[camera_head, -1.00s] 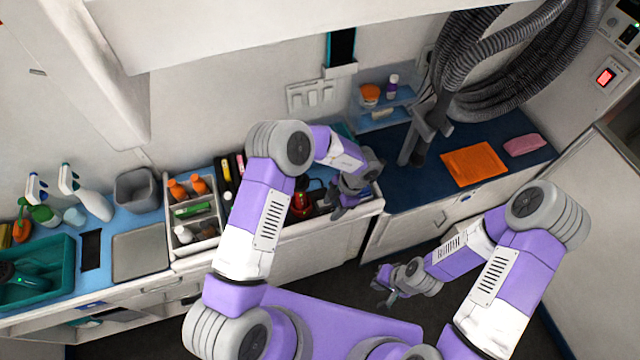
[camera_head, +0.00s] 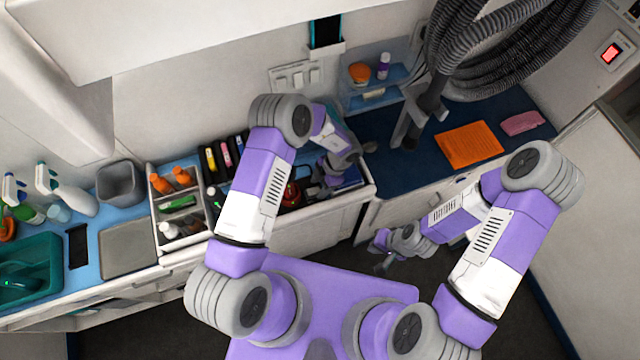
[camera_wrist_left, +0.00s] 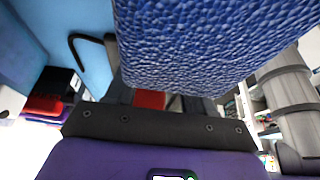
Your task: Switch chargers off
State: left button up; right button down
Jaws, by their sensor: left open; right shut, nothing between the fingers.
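A white panel with several switch-like plates (camera_head: 297,75) is on the back wall; whether they are on or off is too small to tell. Below it, several dark upright units with yellow and pink parts (camera_head: 225,153) stand on the counter; I cannot tell if they are chargers. My left gripper (camera_head: 332,172) is open, low over the counter tray beside a red item (camera_head: 292,194), and partly hidden by its own wrist. In the left wrist view, a blue textured thing (camera_wrist_left: 215,45) fills the top and partly hides the fingers. My right gripper (camera_head: 383,262) is shut and empty, over the floor.
A lit red switch (camera_head: 611,53) is on the right wall. A bottle organizer (camera_head: 157,215) and teal tub (camera_head: 50,245) are at left.

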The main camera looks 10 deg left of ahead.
pick_arm(q)
jog(key=shift+s, duration=0.1)
jog(key=shift+c, duration=0.3)
grip_shut()
jog(key=shift+s+a+r+t+h+p, duration=0.1)
jog(key=shift+a+r+t+h+p, duration=0.2)
jog(key=shift+t+h+p, duration=0.35)
jog(key=shift+a+r+h+p, duration=0.1)
jog(key=shift+h+p, duration=0.25)
jog(key=shift+p, duration=0.2)
jog(key=shift+s+t+h, duration=0.1)
jog(key=shift+t+h, duration=0.35)
jog(key=shift+h, duration=0.15)
jog(key=shift+o, duration=0.3)
grip_release()
